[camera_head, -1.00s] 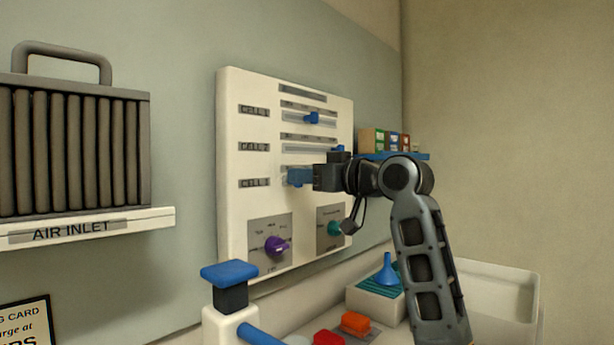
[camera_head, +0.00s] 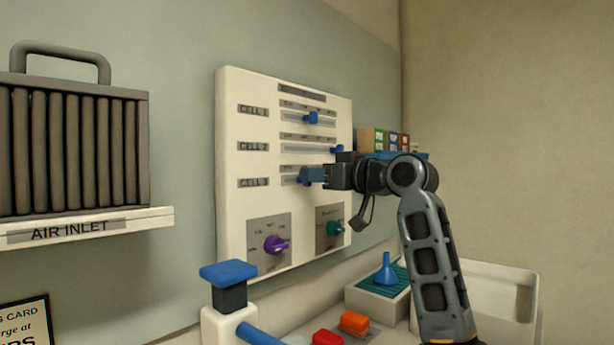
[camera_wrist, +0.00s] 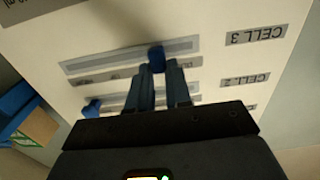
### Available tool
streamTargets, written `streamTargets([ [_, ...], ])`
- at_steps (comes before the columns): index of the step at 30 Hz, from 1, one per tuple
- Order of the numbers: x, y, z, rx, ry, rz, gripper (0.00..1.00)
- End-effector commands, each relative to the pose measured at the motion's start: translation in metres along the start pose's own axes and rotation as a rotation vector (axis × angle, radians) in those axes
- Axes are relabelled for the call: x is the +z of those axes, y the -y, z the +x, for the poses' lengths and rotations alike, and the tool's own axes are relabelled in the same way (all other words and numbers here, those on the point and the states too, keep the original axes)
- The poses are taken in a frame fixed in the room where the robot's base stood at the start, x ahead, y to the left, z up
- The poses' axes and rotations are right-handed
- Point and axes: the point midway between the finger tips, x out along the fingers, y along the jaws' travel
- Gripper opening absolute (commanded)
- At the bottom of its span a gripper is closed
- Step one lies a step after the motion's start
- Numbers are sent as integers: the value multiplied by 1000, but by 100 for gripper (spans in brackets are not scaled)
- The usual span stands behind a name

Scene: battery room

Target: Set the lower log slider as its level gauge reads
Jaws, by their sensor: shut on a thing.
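The white log panel (camera_head: 235,110) on the wall has three slider rows. The lower slider's blue knob (camera_wrist: 157,58) sits in its pale slot (camera_wrist: 100,62), beside the CELL 3 label (camera_wrist: 255,36). My gripper (camera_head: 312,176) reaches in from the right, and its blue fingers are shut on this knob. In the wrist view the fingers (camera_wrist: 160,72) close around the knob, with the picture turned upside down. The knob stands part way along the slot; the scale marks are too small or covered to read. I cannot make out a level gauge.
The upper knob (camera_head: 312,117) and middle knob (camera_head: 337,149) are close above my gripper. A purple dial (camera_head: 276,245) and a teal dial (camera_head: 334,228) sit below. A blue shelf with small boxes (camera_head: 372,140) is behind my arm. A blue funnel (camera_head: 387,270) stands lower right.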

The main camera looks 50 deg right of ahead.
Motion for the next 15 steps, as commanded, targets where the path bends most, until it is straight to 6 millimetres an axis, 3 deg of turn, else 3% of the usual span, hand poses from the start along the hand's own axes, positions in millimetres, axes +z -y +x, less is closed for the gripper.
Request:
streamTargets([
  [3,0,-34,0,4,1,4,0],
  [7,0,-58,0,2,0,3,0],
  [15,0,-71,0,0,-2,1,0],
])
